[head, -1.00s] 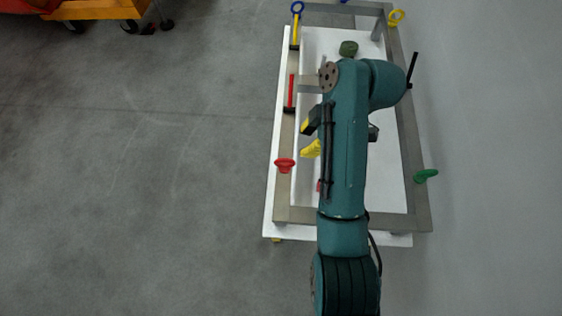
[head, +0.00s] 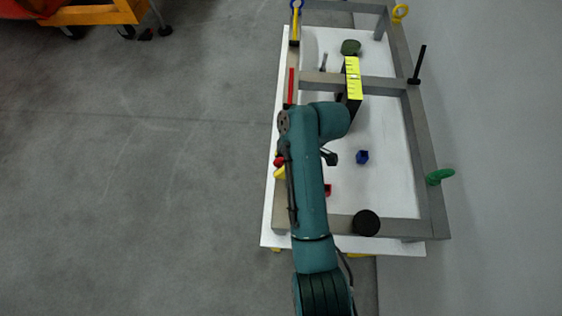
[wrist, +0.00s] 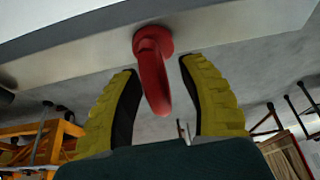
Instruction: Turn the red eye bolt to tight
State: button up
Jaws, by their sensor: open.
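The red eye bolt (wrist: 152,72) hangs from the grey frame beam in the wrist view, its ring seen nearly edge-on. My gripper (wrist: 159,68) is open, with one yellow-and-black finger on each side of the ring. Gaps show between the ring and both fingers, so neither visibly touches it. In the head view the eye bolt (head: 279,160) is at the frame's left side, largely hidden by my arm. Only a bit of my gripper's yellow finger (head: 279,172) shows there, just below the red. The bolt's threads are not visible.
The metal frame (head: 432,205) stands on a white table (head: 390,190). A black disc (head: 366,222) sits on the near beam. A blue block (head: 362,157) lies inside.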

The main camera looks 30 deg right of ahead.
grip_shut()
